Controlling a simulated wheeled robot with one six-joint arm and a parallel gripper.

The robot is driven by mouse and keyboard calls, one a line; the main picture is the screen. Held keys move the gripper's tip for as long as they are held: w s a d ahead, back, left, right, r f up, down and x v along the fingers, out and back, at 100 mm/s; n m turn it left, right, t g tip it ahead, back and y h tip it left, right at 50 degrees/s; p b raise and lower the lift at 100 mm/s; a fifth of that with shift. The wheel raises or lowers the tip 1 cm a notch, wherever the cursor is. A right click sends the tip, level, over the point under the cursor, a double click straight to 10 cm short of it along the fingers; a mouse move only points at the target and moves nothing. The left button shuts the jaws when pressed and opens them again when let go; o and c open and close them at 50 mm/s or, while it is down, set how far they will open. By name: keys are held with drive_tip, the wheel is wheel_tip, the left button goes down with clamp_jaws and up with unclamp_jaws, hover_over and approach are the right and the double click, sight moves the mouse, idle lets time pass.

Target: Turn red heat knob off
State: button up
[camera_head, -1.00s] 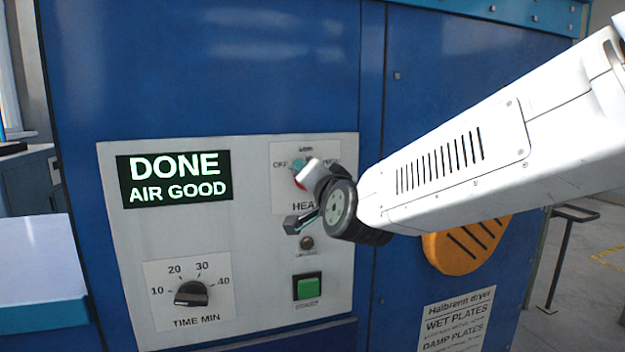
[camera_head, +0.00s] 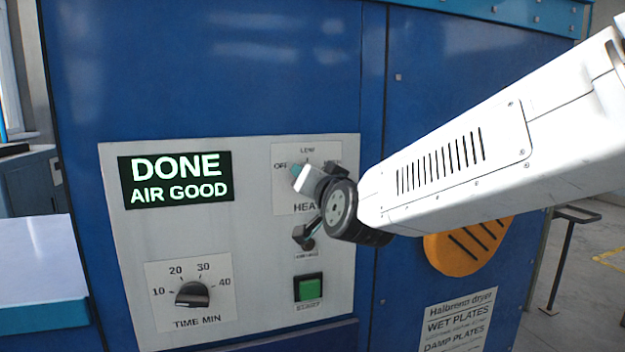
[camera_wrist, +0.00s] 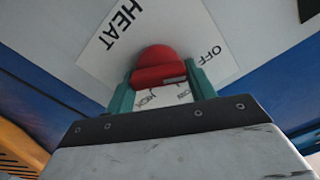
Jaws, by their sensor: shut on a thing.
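The red heat knob (camera_wrist: 158,64) shows in the wrist view on a white label reading HEAT and OFF. My gripper (camera_wrist: 160,90) is shut on the knob, with one teal finger on each side of it. In the head view my gripper (camera_head: 297,171) is at the heat label (camera_head: 284,200), its tip near the OFF mark. The knob is hidden there behind my gripper and wrist. The exact direction of the knob's pointer cannot be told.
The panel (camera_head: 240,260) also holds a lit display (camera_head: 176,179) reading DONE AIR GOOD, a black time knob (camera_head: 192,294) and a green button (camera_head: 308,287). An orange slotted disc (camera_head: 468,246) is to the right.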

drive_tip(key=o, duration=1)
drive_tip(key=v, duration=0.8)
drive_tip(key=s+f+n+g, duration=0.5)
drive_tip(key=s+f+g, duration=0.4)
drive_tip(key=f, duration=0.4)
drive_tip(key=s+d+f+g+h, duration=0.1)
drive_tip(key=s+d+g, duration=0.1)
drive_tip(key=s+d, duration=0.4)
drive_tip(key=s+d+f+m+g+h, duration=0.1)
drive_tip(key=s+d+g+h, duration=0.1)
drive_tip(key=s+d, duration=0.4)
drive_tip(key=s+d+f+m+g+h, duration=0.1)
drive_tip(key=s+d+g+h, duration=0.1)
drive_tip(key=s+d, duration=0.4)
drive_tip(key=shift+s+d+f+g, duration=0.1)
drive_tip(key=shift+s+d+g, duration=0.05)
drive_tip(key=shift+d, duration=0.6)
drive_tip(key=shift+s+d+f+g, duration=0.1)
drive_tip(key=shift+d+g, duration=0.1)
drive_tip(key=shift+d, duration=0.55)
drive_tip(key=shift+s+d+f+g, duration=0.1)
drive_tip(key=shift+s+d+g, duration=0.05)
drive_tip(key=shift+d, duration=0.6)
